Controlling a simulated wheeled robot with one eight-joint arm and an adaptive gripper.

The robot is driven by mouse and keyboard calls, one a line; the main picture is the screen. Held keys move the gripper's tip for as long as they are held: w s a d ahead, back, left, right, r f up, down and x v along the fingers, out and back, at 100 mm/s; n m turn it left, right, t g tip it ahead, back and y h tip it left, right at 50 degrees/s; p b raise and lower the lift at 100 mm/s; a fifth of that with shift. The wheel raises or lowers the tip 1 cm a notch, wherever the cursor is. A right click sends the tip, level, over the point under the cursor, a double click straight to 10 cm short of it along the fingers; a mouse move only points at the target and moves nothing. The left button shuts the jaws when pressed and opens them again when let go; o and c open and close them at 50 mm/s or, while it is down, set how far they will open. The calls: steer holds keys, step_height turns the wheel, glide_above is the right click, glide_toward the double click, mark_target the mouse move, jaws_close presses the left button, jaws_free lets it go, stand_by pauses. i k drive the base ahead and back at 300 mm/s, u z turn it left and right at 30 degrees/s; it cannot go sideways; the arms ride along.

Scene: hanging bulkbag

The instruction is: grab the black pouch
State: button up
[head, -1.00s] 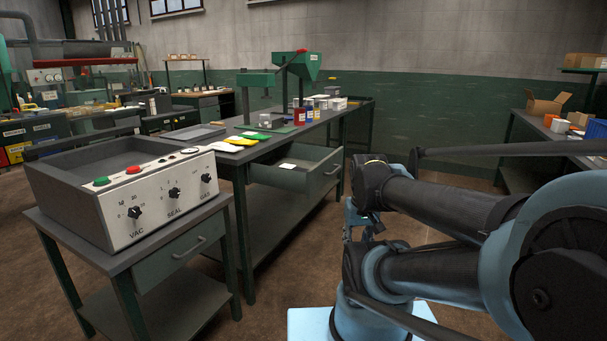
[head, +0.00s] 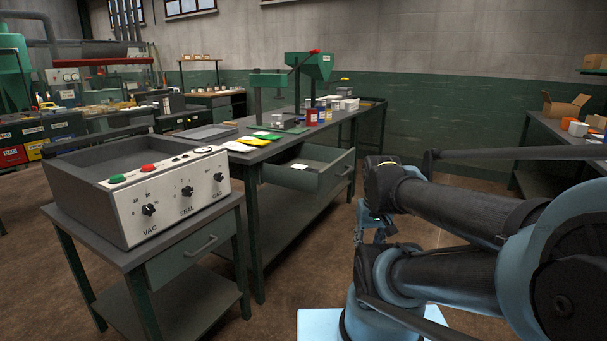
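I cannot make out a black pouch for certain in the head view. Several flat pouches lie on the long workbench, among them a yellow pouch (head: 252,141), a green pouch (head: 267,135) and a white pouch (head: 238,147). A flat dark grey tray-like item (head: 207,132) lies left of them. My folded arm fills the right foreground, well apart from the pouches. My gripper's fingertips do not show.
A vacuum sealer (head: 140,190) stands on a small table at the left front. The long workbench (head: 285,150) has an open drawer (head: 312,172) jutting out. A green press (head: 311,66) and bottles stand on the bench. Brown floor is free between bench and arm.

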mark_target(302, 168)
steer(key=k, duration=0.65)
steer(key=u, duration=0.4)
steer(key=i, duration=1.45)
steer(key=z, duration=0.2)
